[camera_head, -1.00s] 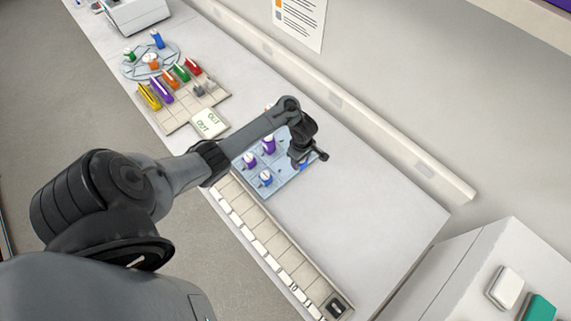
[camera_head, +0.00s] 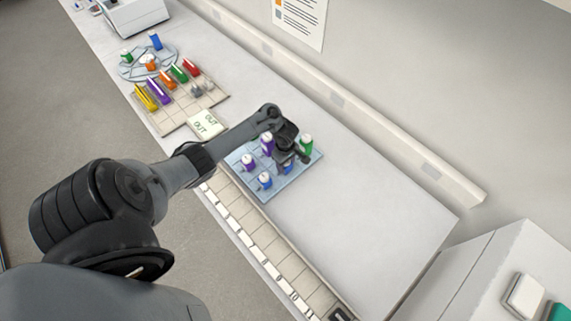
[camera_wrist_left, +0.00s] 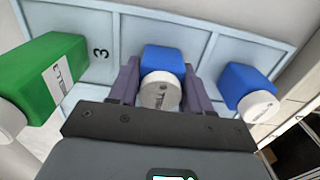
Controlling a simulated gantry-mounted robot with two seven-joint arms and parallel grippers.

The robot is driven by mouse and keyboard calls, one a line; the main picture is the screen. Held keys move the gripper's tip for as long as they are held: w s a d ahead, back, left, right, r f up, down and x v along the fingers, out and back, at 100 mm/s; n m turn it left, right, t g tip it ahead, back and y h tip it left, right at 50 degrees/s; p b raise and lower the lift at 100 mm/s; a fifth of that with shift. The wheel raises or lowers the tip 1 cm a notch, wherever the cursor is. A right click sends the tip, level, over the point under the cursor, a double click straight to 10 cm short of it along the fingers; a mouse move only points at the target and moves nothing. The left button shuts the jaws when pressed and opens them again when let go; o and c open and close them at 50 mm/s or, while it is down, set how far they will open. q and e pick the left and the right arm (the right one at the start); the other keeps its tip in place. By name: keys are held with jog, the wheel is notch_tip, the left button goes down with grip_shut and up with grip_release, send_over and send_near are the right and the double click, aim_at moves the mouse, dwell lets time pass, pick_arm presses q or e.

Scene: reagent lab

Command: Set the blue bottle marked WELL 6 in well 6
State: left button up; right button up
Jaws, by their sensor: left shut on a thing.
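My left gripper (camera_head: 288,168) is over the right part of the pale blue well tray (camera_head: 280,188). It is shut on a blue bottle (camera_head: 288,170). In the left wrist view this blue bottle (camera_wrist_left: 162,72) with a pale cap is between the two fingers (camera_wrist_left: 160,85). Its label is too small to read, and I cannot tell whether its base touches the tray (camera_wrist_left: 225,50). A second blue bottle (camera_head: 264,181) stands at the tray's near corner; a blue bottle also shows at right in the wrist view (camera_wrist_left: 245,85). My right gripper is not in view.
A green bottle (camera_head: 306,147) stands beyond my gripper, near a "3" mark in the wrist view (camera_wrist_left: 50,75). Two purple bottles (camera_head: 248,163) (camera_head: 267,143) stand on the tray's left part. The bench at right is clear.

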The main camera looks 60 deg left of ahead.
pick_arm(q)
jog(key=o, duration=1)
jog(key=shift+o, duration=0.2)
